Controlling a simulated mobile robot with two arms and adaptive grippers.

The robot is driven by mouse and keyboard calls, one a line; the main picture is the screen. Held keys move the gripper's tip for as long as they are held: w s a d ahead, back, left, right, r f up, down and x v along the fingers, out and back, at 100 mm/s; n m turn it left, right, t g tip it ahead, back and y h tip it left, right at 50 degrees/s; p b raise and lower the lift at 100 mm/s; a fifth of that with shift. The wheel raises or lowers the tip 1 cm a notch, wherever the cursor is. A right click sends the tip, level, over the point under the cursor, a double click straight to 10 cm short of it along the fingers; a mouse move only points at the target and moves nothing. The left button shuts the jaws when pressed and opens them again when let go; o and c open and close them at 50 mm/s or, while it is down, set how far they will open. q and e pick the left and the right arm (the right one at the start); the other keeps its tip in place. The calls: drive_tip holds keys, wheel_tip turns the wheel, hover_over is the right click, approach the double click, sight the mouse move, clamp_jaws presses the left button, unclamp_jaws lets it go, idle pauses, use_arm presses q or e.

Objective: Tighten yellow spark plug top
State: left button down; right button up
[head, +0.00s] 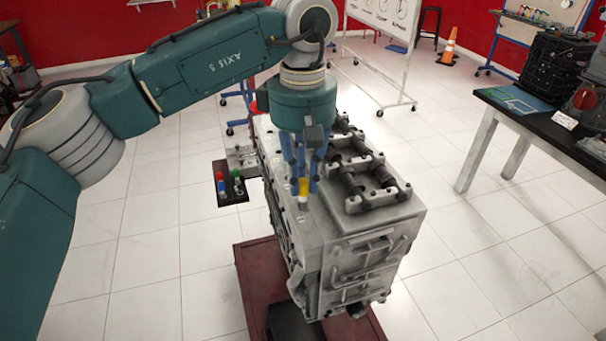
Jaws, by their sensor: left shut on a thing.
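The yellow spark plug top (303,187) sits at the upper face of the grey engine block (318,232), near its front end. A pale part shows just below the yellow. My left gripper (302,180) points straight down from above, with its blue fingers shut on the yellow top. The fingers hide part of the top, and how deep the plug sits in its hole cannot be seen. My right gripper is not in view.
The engine stands on a dark red stand (256,275). A black tray (229,187) with red, blue and green pieces is at the block's left. Rocker gear (362,170) rises close to the gripper's right. A black-topped table (545,130) stands at the right.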

sight(303, 181)
use_arm(q)
drive_tip(key=shift+m, duration=1.3)
drive_tip(key=c, duration=1.6)
unclamp_jaws()
wheel_tip(303, 181, up, 12)
